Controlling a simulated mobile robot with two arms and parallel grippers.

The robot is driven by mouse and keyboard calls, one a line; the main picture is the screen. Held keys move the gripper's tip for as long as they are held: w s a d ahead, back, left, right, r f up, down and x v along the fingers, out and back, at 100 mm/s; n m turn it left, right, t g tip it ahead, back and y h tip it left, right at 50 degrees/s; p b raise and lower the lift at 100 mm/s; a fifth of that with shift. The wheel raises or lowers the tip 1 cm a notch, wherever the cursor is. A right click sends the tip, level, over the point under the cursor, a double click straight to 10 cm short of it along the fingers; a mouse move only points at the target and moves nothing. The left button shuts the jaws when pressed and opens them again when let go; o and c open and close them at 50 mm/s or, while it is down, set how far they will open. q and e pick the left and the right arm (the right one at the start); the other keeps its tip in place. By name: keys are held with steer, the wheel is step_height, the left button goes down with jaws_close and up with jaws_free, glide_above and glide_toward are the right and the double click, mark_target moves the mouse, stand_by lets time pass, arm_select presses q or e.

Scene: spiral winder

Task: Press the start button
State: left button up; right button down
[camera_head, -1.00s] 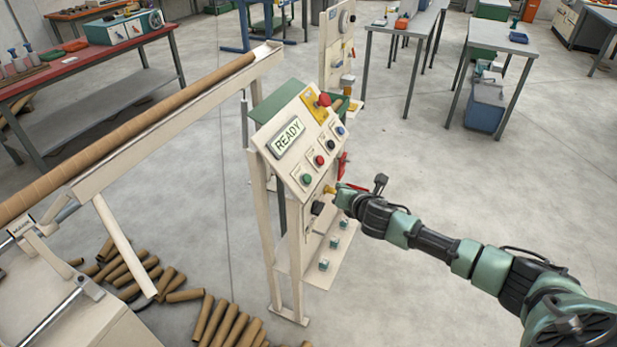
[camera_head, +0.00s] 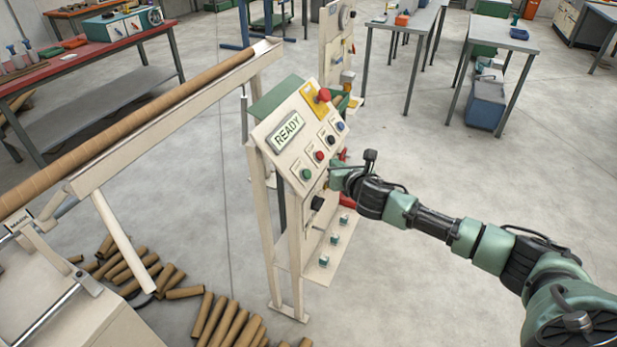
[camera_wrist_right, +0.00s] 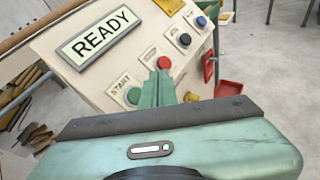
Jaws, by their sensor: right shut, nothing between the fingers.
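The green start button (camera_head: 305,174) sits at the lower left of the sloped control panel (camera_head: 283,163). In the right wrist view the green button (camera_wrist_right: 133,96) shows beside its START label, just left of my fingers. My right gripper (camera_head: 328,171) is shut and empty at the panel's right edge. In the wrist view its closed fingertips (camera_wrist_right: 159,76) appear between the green button and the red button (camera_wrist_right: 164,62). I cannot tell how far the tips are from the panel face. The panel display (camera_head: 288,132) reads READY. My left gripper is not in view.
Black (camera_head: 331,140) and blue (camera_head: 340,126) buttons sit farther up the panel, with a red emergency knob (camera_head: 323,96) on a yellow plate. A long cardboard tube (camera_head: 130,122) lies on a rail at left. Cut tubes (camera_head: 225,322) litter the floor.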

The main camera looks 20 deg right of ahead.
mark_target(307, 174)
steer(key=w+a+f+b, duration=0.3)
steer(key=w+f, duration=0.1)
steer(key=shift+a+f+b, duration=0.25)
steer(key=shift+b, duration=0.15)
stand_by(1.9)
steer(key=shift+w+a+f, duration=0.25)
steer(key=shift+w+a+f, duration=0.25)
steer(key=shift+f, duration=0.05)
stand_by(0.8)
stand_by(0.4)
steer(key=shift+s+d+r+p, duration=0.45)
steer(key=shift+s+r+p, duration=0.1)
steer(key=shift+p, duration=0.35)
